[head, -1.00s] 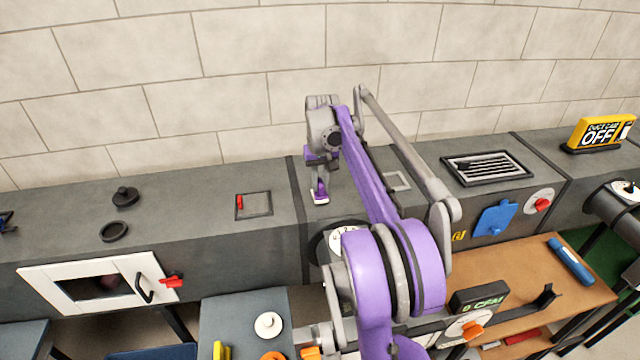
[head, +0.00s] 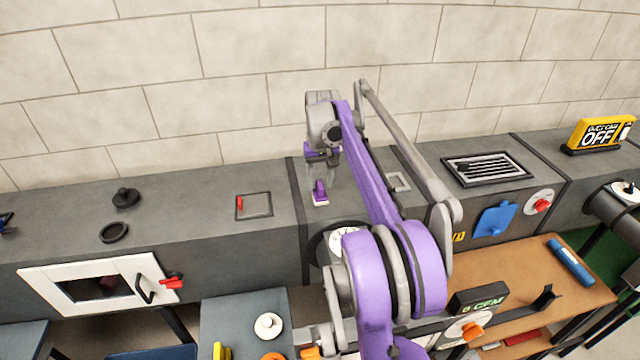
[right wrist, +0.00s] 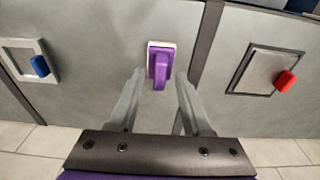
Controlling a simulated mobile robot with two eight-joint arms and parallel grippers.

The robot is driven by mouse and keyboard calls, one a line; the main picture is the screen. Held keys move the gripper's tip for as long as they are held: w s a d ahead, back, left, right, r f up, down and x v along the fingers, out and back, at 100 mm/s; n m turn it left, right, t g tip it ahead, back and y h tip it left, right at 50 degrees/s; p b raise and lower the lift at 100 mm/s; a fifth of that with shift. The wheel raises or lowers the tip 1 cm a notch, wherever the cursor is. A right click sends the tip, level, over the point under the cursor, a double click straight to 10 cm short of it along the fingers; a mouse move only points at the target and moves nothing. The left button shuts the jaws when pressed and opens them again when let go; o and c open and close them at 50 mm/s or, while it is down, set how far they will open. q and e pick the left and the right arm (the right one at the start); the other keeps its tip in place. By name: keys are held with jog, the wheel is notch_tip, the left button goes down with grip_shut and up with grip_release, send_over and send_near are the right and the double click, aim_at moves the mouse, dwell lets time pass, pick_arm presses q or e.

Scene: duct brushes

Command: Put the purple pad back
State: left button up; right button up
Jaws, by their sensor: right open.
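The purple pad (head: 320,195) has a purple handle on a pale base. In the right wrist view the pad (right wrist: 161,62) sits upright just past my fingertips. My right gripper (right wrist: 160,88) is open, its two fingers apart on either side of the line to the handle. In the head view my right gripper (head: 322,160) is just behind and above the pad, partly hidden by its own arm. My left gripper is not in view.
A hatch with a red handle (head: 254,205) lies left of the pad. A small pale frame (head: 398,181) lies to its right, and a vent grille (head: 487,168) farther right. A black knob (head: 125,197) and black ring (head: 114,232) stand at the left. Duct top around the pad is clear.

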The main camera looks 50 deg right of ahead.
aim_at(321, 187)
notch_tip(321, 187, up, 11)
jog(key=s+p, duration=0.1)
jog(key=shift+a+f, duration=0.2)
jog(key=shift+a, duration=0.25)
